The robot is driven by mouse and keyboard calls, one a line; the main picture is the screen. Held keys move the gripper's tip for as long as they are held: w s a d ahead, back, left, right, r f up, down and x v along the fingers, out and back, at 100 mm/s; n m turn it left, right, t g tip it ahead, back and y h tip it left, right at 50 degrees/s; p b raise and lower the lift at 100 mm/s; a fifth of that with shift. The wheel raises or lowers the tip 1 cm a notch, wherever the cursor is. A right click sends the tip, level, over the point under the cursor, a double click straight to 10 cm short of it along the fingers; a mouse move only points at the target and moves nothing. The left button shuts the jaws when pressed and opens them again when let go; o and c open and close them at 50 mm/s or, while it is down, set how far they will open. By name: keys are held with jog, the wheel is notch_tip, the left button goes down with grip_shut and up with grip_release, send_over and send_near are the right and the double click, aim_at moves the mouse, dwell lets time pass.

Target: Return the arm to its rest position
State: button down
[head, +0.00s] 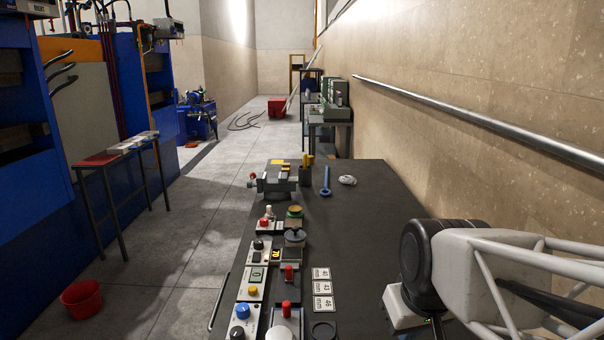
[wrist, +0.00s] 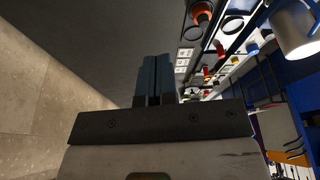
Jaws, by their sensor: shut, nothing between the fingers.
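My gripper (wrist: 154,80) shows in the wrist view. Its two dark fingers lie side by side, shut, with nothing between them. They stand over the dark table top, apart from the things on it. In the head view my arm (head: 455,265) is at the lower right, beside the wall, and the fingers do not show there. The dark table (head: 370,225) runs down the middle of the head view.
Control boxes with buttons (head: 253,291) line the table's left side. Number cards (head: 322,289), a blue tool (head: 326,181) and a vise-like device (head: 275,182) are also on it. The wall with a metal rail (head: 470,115) is at the right. The table's right middle is clear.

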jog(key=s, duration=0.1)
jog(key=s+d+m, duration=0.1)
jog(key=s, duration=0.1)
jog(key=s+d+m, duration=0.1)
jog(key=s, duration=0.1)
jog(key=shift+s+f+g+h, duration=0.15)
jog(key=shift+f+g+h, duration=0.15)
jog(key=c, duration=1.8)
grip_release()
